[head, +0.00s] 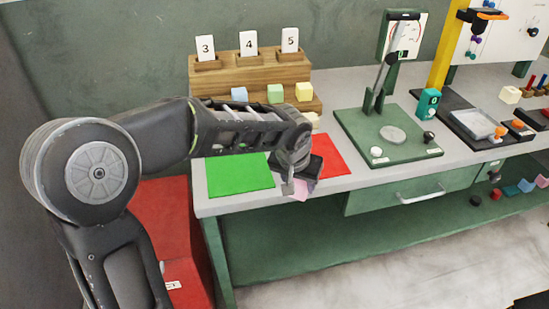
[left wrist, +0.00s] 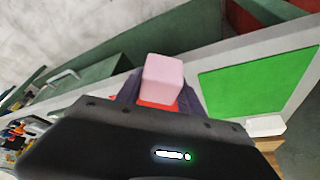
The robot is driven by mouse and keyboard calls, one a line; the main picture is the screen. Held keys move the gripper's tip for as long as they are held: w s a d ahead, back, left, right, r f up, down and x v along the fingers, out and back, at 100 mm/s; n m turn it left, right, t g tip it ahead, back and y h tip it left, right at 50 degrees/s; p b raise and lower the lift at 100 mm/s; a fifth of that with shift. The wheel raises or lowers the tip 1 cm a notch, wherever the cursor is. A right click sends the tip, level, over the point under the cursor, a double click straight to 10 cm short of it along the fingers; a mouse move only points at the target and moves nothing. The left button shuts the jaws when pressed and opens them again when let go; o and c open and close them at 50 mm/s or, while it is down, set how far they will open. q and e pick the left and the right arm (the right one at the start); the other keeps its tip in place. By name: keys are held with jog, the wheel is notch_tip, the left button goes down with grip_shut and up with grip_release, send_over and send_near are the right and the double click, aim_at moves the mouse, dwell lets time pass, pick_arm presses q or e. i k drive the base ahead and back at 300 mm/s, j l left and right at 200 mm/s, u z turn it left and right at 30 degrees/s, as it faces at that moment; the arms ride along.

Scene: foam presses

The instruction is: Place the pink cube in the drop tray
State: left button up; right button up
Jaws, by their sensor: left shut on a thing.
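The pink cube (left wrist: 163,78) is between the fingers of my left gripper in the left wrist view. In the head view my left gripper (head: 300,181) is shut on it at the bench's front edge, between a green mat and a red mat. Only a small part of the pink cube (head: 299,192) shows there below the fingers. A shallow grey tray (head: 474,123) sits on a black base at the right of the bench; I cannot tell whether it is the drop tray. My right gripper is not in view.
The green mat (head: 239,172) and red mat (head: 328,156) lie flat. A wooden rack (head: 235,77) with numbered cards and several cubes stands behind. A green press (head: 387,135) with a tall lever stands between the mats and the grey tray. A teal block (head: 428,104) is beside it.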

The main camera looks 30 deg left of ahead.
aim_at(477, 125)
jog(key=i+l, duration=0.15)
jog(key=l, duration=0.3)
jog(key=i+l, duration=0.2)
jog(key=l, duration=0.25)
jog(key=i+l, duration=0.15)
jog(key=l, duration=0.25)
jog(key=i+l, duration=0.2)
jog(key=l, duration=0.25)
jog(key=i+l, duration=0.15)
jog(key=l, duration=0.3)
jog(key=i+l, duration=0.2)
jog(key=l, duration=0.25)
jog(key=i+l+u, duration=0.1)
jog(key=l, duration=0.3)
jog(key=i+l, duration=0.2)
jog(key=l, duration=0.25)
